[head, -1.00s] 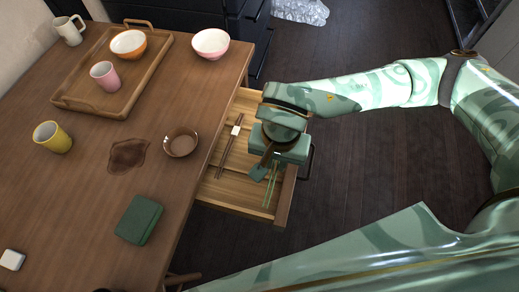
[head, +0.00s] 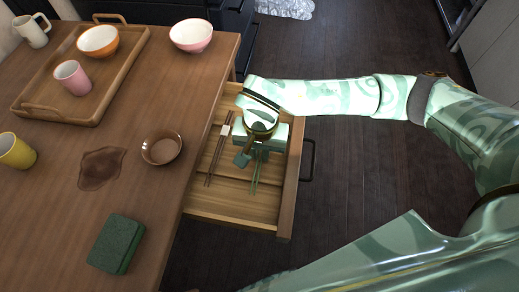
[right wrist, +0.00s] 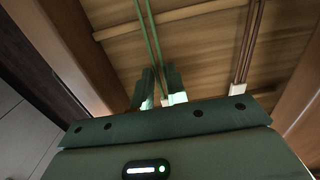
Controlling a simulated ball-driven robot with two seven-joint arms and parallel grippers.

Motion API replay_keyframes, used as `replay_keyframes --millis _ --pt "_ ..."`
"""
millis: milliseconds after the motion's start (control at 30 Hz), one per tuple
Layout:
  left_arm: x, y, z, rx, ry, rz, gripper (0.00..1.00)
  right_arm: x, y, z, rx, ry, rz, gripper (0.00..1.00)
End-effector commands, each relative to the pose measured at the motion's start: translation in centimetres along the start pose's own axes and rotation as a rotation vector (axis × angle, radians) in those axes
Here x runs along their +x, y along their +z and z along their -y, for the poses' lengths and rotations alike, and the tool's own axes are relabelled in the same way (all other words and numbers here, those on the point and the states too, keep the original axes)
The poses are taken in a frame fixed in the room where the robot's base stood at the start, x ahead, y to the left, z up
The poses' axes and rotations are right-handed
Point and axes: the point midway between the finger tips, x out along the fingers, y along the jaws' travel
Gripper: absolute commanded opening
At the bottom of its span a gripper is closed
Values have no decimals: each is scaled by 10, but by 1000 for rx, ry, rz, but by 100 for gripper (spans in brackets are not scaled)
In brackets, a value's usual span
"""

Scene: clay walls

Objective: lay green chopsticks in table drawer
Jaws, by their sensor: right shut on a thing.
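The green chopsticks (head: 256,172) are thin and held by my right gripper (head: 247,159), over the open table drawer (head: 240,211). In the right wrist view the green chopsticks (right wrist: 149,40) run up from between the fingers of the right gripper (right wrist: 157,92), with a pale band at the grip. The gripper is shut on them, inside the drawer's outline. Whether the chopsticks touch the drawer floor I cannot tell. My left gripper is not in view.
Brown chopsticks (head: 215,154) with a white band lie in the drawer, left of the gripper; they also show in the right wrist view (right wrist: 250,38). The table (head: 60,220) holds a brown bowl (head: 161,149), a green block (head: 116,243), a stain (head: 101,167) and a tray (head: 45,107) with dishes.

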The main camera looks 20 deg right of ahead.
Motion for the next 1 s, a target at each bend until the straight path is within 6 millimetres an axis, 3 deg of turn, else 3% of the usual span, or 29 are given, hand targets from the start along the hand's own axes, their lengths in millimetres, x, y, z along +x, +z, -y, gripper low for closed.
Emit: replay_keyframes --millis 100,133,200,567,800,1000 --pt "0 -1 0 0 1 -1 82 2 0 0 0 1 0 0" --pt "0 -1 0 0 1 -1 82 3 0 0 0 2 1 18" --pt "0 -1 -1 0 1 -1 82 2 0 0 0 1 1 37" --pt "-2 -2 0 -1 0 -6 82 -5 0 0 0 -2 -2 37" --pt "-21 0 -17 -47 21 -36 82 -60 -1 0 1 -5 -10 37" --pt "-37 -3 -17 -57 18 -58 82 -102 -1 0 0 -5 -7 37"
